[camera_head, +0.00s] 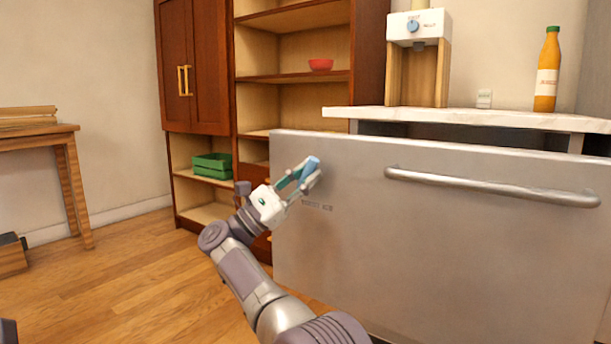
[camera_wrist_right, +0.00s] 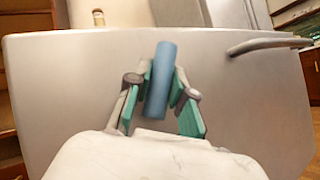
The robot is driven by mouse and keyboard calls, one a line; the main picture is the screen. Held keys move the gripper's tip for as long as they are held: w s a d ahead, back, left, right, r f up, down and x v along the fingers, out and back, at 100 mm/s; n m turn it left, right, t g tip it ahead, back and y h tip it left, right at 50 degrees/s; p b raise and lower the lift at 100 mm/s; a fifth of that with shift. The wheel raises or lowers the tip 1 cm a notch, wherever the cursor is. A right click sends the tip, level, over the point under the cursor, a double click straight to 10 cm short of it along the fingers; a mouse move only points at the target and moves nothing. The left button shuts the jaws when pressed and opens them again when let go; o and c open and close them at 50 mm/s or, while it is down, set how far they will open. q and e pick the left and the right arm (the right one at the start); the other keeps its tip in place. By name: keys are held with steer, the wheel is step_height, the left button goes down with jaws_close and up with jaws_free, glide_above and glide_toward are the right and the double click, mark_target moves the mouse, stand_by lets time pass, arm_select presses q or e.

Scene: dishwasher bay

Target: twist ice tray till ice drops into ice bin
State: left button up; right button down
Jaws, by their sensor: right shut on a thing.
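My right gripper (camera_head: 302,175) is in front of the upper left part of the big grey appliance door and is shut on a blue rounded bar (camera_head: 311,163). In the right wrist view the blue bar (camera_wrist_right: 160,78) stands nearly upright between the green-padded fingers (camera_wrist_right: 158,95). I cannot tell whether this bar is a handle or part of a larger thing. No ice tray or ice bin can be made out in either view. My left gripper does not show.
The grey door (camera_head: 440,240) has a long bar handle (camera_head: 490,188). Above it, a counter (camera_head: 470,116) bears a dispenser (camera_head: 418,50) and an orange bottle (camera_head: 547,75).

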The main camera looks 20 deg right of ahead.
steer(key=shift+f, duration=0.1)
steer(key=c, duration=1)
jaws_free()
